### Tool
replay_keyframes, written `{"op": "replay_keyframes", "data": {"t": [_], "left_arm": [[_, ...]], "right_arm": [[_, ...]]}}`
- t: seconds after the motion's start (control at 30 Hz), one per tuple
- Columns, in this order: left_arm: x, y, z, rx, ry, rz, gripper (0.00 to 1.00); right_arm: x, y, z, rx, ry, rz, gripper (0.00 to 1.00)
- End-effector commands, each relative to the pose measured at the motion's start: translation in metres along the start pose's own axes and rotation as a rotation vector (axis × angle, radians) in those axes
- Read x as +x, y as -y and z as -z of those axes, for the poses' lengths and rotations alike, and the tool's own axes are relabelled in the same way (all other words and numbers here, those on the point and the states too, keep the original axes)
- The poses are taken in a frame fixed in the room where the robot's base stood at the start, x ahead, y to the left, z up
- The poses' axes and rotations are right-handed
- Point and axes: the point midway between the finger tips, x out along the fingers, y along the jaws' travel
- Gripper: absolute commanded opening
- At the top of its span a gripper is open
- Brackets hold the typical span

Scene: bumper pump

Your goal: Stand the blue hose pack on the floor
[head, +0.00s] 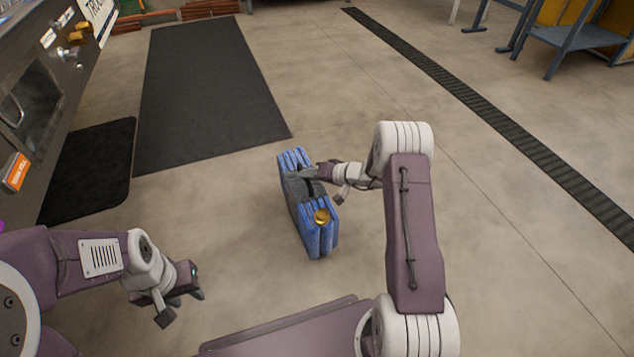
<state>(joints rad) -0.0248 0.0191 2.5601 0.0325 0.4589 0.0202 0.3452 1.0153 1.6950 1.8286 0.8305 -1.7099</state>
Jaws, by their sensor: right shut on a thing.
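The blue hose pack (318,239) is a bundle of folded blue hose with a dark grey strap around its middle and a brass coupling at its near end. It is upright on its long narrow edge, over the bare floor in the middle of the head view. I cannot tell whether its underside touches the floor. My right gripper (312,180) is shut on the hose pack at its strapped middle, reaching in from the right. My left gripper (181,304) hangs at the lower left, apart from the pack and holding nothing that I see; its fingertips appear spread.
A dark mat (205,95) lies behind the pack, and a smaller black mat (92,165) lies beside the metal truck side (40,90) at the left. A drain grate (480,105) crosses the floor at right. A blue-grey stand (578,38) is at upper right. Floor around the pack is clear.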

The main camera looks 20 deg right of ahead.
Motion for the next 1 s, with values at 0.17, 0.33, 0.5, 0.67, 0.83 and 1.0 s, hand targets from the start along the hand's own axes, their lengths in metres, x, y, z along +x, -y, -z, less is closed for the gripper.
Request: {"op": "replay_keyframes", "data": {"t": [0.17,0.33,0.5,0.67,0.83,1.0], "left_arm": [[0.002,0.000,0.000,0.000,0.000,0.000,0.36],[0.022,0.000,-0.002,0.000,0.000,0.000,0.36],[0.035,0.001,-0.004,0.000,0.000,0.000,0.36],[0.032,0.001,-0.003,0.000,0.000,0.000,0.36],[0.032,0.001,-0.003,0.000,0.000,0.000,0.36],[0.032,0.001,-0.003,0.000,0.000,0.000,0.36]], "right_arm": [[0.002,0.001,0.003,-0.002,-0.006,0.005,0.00],[0.015,-0.016,-0.010,-0.001,-0.005,0.005,0.00],[0.023,-0.027,-0.018,-0.001,-0.006,0.005,0.00],[0.021,-0.025,-0.016,-0.002,-0.006,0.004,0.00],[0.023,-0.028,-0.020,0.001,0.000,-0.001,0.31],[0.023,-0.028,-0.020,0.001,0.000,-0.001,0.36]]}}
